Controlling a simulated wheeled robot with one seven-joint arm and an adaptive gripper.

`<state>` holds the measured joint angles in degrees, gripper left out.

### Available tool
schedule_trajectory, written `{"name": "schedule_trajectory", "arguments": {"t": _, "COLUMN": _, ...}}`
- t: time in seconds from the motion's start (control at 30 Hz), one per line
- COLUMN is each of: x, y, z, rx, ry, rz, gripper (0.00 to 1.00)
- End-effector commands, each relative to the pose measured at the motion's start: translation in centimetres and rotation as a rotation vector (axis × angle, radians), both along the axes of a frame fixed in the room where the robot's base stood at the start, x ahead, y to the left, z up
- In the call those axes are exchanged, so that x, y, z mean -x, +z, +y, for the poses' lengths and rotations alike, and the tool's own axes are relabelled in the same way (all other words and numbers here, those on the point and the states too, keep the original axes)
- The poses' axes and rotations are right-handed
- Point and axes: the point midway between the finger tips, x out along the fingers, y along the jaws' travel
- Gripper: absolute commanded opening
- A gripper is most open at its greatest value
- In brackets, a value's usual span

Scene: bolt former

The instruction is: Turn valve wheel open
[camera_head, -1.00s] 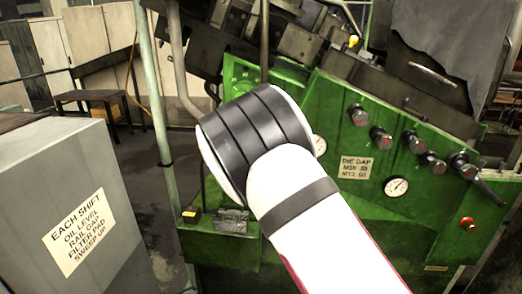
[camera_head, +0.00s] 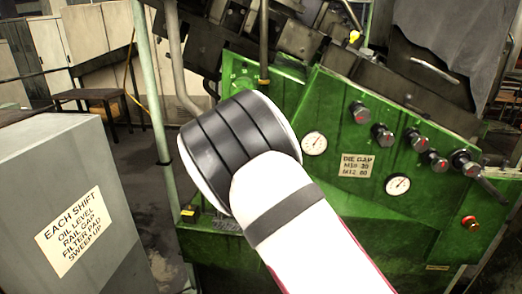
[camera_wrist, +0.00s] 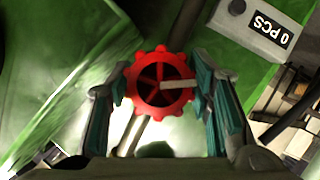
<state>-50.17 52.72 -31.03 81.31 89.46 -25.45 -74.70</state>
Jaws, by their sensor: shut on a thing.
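The valve wheel (camera_wrist: 160,59) is red with a scalloped rim and spokes. It shows in the wrist view, above the middle, against green machine panels. My gripper (camera_wrist: 163,92) has one finger on each side of the wheel, with teal pads against or very near its left and right rim, and is shut on it. A pale bar lies across the wheel's right half. In the head view my white and black arm covers the wheel and gripper, so neither shows there.
The green machine (camera_head: 385,220) carries a row of knobs, gauges (camera_head: 397,185) and a red button (camera_head: 469,223). A grey cabinet (camera_head: 110,230) stands at left, beside a pale upright pole (camera_head: 152,100). In the wrist view a grey box (camera_wrist: 250,30) reads "0 PCS".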

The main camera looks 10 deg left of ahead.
Motion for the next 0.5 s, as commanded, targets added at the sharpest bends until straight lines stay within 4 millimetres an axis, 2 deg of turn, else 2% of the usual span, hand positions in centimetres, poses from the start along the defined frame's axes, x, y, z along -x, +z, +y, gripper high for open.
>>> {"name": "schedule_trajectory", "arguments": {"t": 0.07, "x": -0.04, "y": 0.06, "z": 0.08, "rx": 0.002, "ry": 0.003, "rz": -0.001, "gripper": 0.19}}
{"name": "schedule_trajectory", "arguments": {"t": 0.1, "x": -0.04, "y": 0.07, "z": 0.07, "rx": 0.002, "ry": 0.002, "rz": -0.001, "gripper": 0.53}}
{"name": "schedule_trajectory", "arguments": {"t": 0.17, "x": -0.04, "y": 0.06, "z": 0.07, "rx": 0.002, "ry": 0.002, "rz": -0.001, "gripper": 0.67}}
{"name": "schedule_trajectory", "arguments": {"t": 0.5, "x": 0.11, "y": 0.08, "z": 0.06, "rx": 0.000, "ry": 0.001, "rz": -0.001, "gripper": 0.68}}
